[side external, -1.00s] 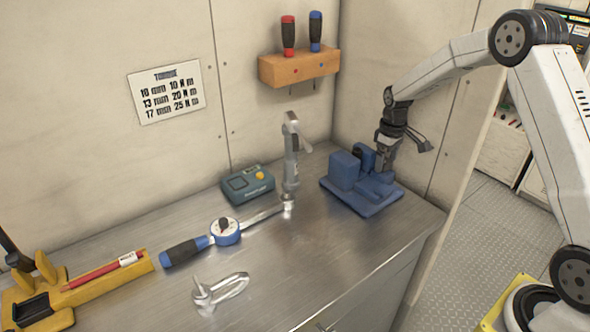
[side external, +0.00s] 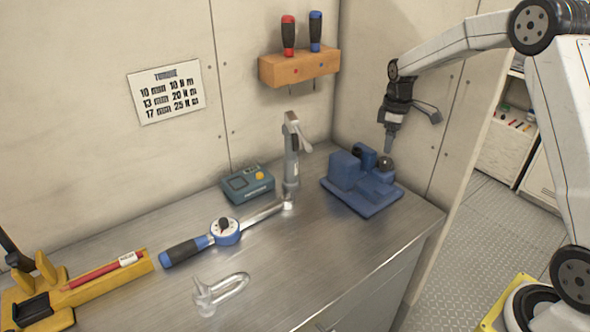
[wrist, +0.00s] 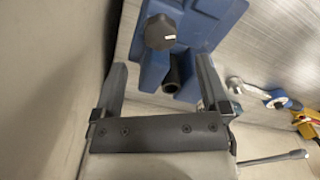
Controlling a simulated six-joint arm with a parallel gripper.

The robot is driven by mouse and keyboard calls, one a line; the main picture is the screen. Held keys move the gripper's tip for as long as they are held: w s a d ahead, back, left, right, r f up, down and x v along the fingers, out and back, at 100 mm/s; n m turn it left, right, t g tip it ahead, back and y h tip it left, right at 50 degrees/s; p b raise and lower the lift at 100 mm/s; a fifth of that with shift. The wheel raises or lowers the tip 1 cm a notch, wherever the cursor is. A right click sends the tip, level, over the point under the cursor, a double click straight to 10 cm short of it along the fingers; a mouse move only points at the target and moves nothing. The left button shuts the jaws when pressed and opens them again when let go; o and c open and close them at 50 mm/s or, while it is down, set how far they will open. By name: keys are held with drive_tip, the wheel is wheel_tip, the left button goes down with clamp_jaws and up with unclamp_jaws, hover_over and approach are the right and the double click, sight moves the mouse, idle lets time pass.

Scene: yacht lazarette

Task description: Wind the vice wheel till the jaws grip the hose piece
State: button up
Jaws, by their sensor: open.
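The blue vice (side external: 350,172) stands on the bench near its right corner; it also shows in the wrist view (wrist: 209,25). A black hollow tube (wrist: 172,75), seemingly the hose piece, shows beside the wheel in the wrist view. I cannot tell whether the jaws touch it. My gripper (side external: 389,149) points down just above the wheel, apart from it. Its two fingers (wrist: 162,82) are spread and empty in the wrist view.
A teal device (side external: 247,184), a grey upright tool (side external: 291,165) and a torque wrench (side external: 225,231) lie left of the vice. A shackle (side external: 220,290) and a yellow tray (side external: 100,280) are nearer the front. Walls stand close behind and right of the vice.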

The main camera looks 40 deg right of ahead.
drive_tip(key=shift+s+a+r, duration=0.2)
drive_tip(key=shift+a+r, duration=0.2)
drive_tip(key=shift+r, duration=0.35)
drive_tip(key=s+a+f+m+t, duration=0.1)
drive_tip(key=s+a+f+m, duration=0.1)
drive_tip(key=s+a, duration=0.6)
drive_tip(key=s+a+f+m+t, duration=0.1)
drive_tip(key=s+a+f+m, duration=0.1)
drive_tip(key=s+a, duration=0.7)
drive_tip(key=shift+s+a+f+m+t, duration=0.15)
drive_tip(key=shift+s+f+m+t, duration=0.15)
drive_tip(key=shift+s+m, duration=0.65)
drive_tip(key=shift+r, duration=0.1)
drive_tip(key=w+d+r+n, duration=0.1)
drive_tip(key=w+d, duration=0.4)
drive_tip(key=w, duration=0.1)
drive_tip(key=w+d+r+n+g, duration=0.1)
drive_tip(key=w+d+r, duration=0.1)
drive_tip(key=w+d, duration=0.4)
drive_tip(key=w+d+r+n+g, duration=0.1)
drive_tip(key=w+d, duration=0.5)
drive_tip(key=shift+w+r, duration=0.2)
drive_tip(key=shift+w, duration=0.1)
drive_tip(key=shift+w+d+g, duration=0.25)
drive_tip(key=shift+d+g, duration=0.05)
drive_tip(key=shift+d, duration=0.3)
